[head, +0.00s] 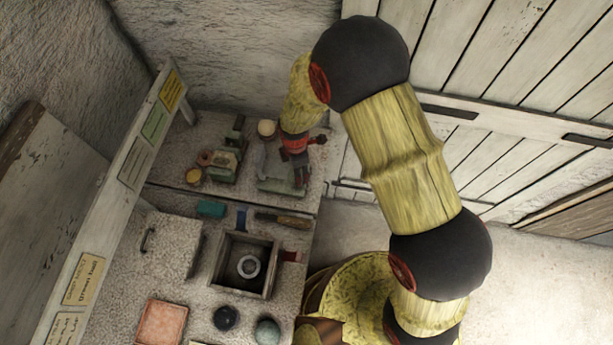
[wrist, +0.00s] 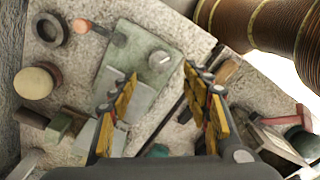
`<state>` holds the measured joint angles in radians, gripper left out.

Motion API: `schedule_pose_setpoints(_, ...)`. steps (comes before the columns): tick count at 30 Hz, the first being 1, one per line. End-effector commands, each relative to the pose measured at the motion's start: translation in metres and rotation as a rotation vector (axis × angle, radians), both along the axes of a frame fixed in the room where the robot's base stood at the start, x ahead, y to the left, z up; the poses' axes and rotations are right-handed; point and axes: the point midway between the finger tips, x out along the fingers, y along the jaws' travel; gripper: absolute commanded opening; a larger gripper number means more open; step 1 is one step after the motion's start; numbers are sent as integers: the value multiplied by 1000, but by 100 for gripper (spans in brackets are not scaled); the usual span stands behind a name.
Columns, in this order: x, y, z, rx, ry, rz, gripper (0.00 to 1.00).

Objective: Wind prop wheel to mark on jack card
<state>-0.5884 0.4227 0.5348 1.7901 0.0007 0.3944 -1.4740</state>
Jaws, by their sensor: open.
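My gripper (head: 300,165) is open and empty above the far stone bench. In the wrist view its two yellow-padded fingers (wrist: 159,76) stand apart over a grey-green plate device (wrist: 125,62). The device bears a small round knob with a pale mark (wrist: 158,59) and an arm ending in an orange-pink knob (wrist: 81,26). I cannot tell for sure whether this is the prop wheel. Cards hang on the slanted board: a yellow card (head: 172,90), a green card (head: 154,122) and a grey card (head: 136,164). Their writing is too small to tell which is the jack card.
A dark ring (wrist: 50,29) and a round tan piece (wrist: 36,82) lie beside the device. On the near bench stand an open box (head: 228,286) with a ring inside, a lidded block (head: 168,245), a dark ball (head: 226,318) and a grey-green ball (head: 267,331).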

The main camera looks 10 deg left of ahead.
Motion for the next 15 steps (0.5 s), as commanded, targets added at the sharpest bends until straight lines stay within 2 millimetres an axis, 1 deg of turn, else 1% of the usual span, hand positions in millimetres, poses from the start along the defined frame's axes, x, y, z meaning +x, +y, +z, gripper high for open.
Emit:
schedule_pose_setpoints(5, -1, -1, -5, -1, 2, 31, 48)
schedule_pose_setpoints(8, -1, -1, -17, -1, 3, 32, 48)
schedule_pose_setpoints(15, -1, -1, -54, -2, 2, 31, 48)
